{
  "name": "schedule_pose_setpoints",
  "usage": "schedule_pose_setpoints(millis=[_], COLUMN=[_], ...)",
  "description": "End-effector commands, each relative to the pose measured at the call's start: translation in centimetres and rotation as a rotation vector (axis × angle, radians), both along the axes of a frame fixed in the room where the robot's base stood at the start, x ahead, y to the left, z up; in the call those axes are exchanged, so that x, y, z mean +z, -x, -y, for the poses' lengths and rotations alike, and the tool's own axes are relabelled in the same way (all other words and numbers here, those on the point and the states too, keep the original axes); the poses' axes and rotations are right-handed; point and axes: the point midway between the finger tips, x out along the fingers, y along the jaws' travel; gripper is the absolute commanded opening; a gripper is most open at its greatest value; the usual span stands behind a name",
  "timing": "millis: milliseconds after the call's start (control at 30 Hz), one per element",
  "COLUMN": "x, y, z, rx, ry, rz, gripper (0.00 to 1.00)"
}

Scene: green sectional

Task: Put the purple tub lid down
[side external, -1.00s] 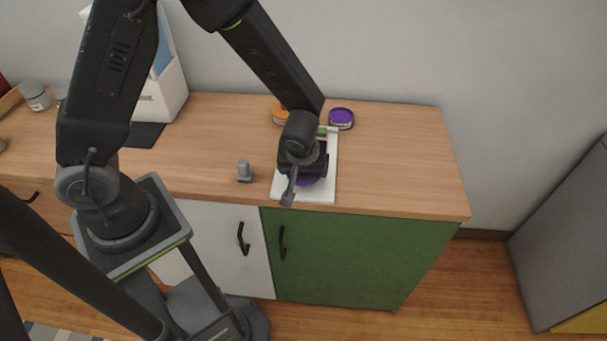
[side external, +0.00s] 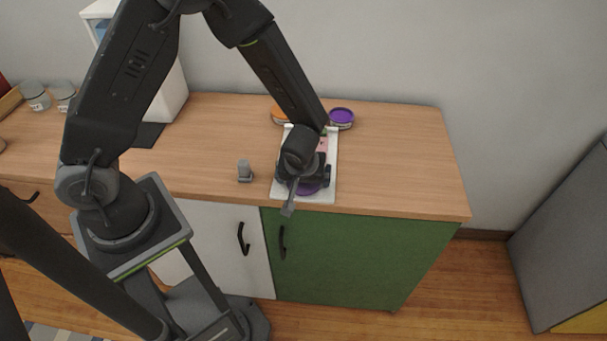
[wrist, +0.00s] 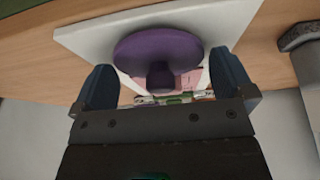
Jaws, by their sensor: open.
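The purple tub lid (wrist: 158,48), a round disc with a knob, shows between the open fingers of my gripper (wrist: 165,88) in the wrist view. It lies over the near part of a white board (wrist: 90,38), and its contact with the board is hard to tell. In the side external view the lid (side external: 308,188) is mostly hidden under my gripper (side external: 304,182), which is low over the board (side external: 322,196). A purple-topped tub (side external: 341,116) stands at the back of the counter, behind the board.
An orange tub (side external: 279,114) stands at the back, partly behind my arm. A small grey object (side external: 244,171) stands left of the board. Pink and green items (wrist: 185,90) lie on the board. The counter (side external: 400,165) is clear to the right.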

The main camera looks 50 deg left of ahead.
Motion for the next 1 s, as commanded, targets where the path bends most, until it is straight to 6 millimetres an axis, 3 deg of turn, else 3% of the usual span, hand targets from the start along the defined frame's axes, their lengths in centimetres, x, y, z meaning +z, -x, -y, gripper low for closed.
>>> schedule_pose_setpoints(millis=[167, 700, 900, 1000], x=[1.0, 10.0, 11.7, 13.5], y=[0.1, 2.8, 3.3, 3.7], z=[0.2, 2.9, 3.0, 2.4], rx=[0.001, 0.0, -0.006, -0.037], ry=[0.001, 0.0, 0.001, 0.004], rz=[0.004, 0.004, 0.002, 0.001], gripper=[1.0, 1.0, 1.0, 1.0])
